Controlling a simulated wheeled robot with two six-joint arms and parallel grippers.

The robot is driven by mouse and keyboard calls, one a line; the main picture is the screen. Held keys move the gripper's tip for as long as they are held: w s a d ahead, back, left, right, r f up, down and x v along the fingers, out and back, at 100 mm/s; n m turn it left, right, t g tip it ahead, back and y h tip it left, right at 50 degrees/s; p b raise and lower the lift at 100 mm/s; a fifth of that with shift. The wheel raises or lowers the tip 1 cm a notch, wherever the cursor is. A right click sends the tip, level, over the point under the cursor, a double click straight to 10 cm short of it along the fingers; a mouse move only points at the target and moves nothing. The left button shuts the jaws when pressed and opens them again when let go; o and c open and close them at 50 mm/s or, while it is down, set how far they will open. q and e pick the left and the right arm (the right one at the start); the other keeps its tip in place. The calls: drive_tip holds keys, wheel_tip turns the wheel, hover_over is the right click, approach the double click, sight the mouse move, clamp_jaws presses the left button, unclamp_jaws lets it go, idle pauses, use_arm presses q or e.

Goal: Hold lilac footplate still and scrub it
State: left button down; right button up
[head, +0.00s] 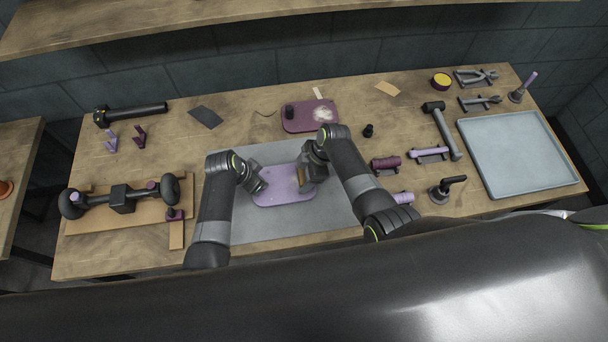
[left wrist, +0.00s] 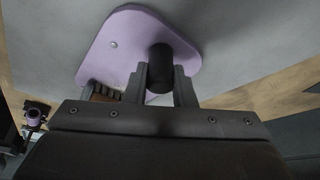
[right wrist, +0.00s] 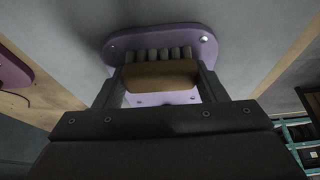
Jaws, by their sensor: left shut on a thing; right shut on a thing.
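The lilac footplate (head: 282,197) lies flat on the grey mat (head: 235,217). My left gripper (head: 262,184) is at its left end, shut on the footplate's short black post (left wrist: 160,62). A small bolt shows on the plate (left wrist: 125,35) in the left wrist view. My right gripper (head: 303,182) is at the plate's right part, shut on a scrubbing brush (right wrist: 160,75) with a tan back and grey bristles. The bristles are over the lilac surface (right wrist: 195,37); whether they touch it is hard to tell. The grippers hide parts of the plate.
A dark plum footplate (head: 298,124) with a whitish patch lies behind the mat. A caster assembly (head: 122,198) rests on a board at left. Tools, lilac parts and a pale tray (head: 515,152) are at right. The mat's front is clear.

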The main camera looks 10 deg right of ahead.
sight(288, 187)
drive_tip(key=shift+r, duration=3)
drive_tip(key=a, duration=0.1)
drive_tip(key=a+f, duration=0.1)
drive_tip(key=a, duration=0.1)
drive_tip(key=shift+a, duration=0.2)
drive_tip(key=shift+a+f, duration=0.15)
drive_tip(key=shift+f, duration=1.75)
drive_tip(key=shift+f, duration=0.6)
drive_tip(key=shift+s, duration=0.75)
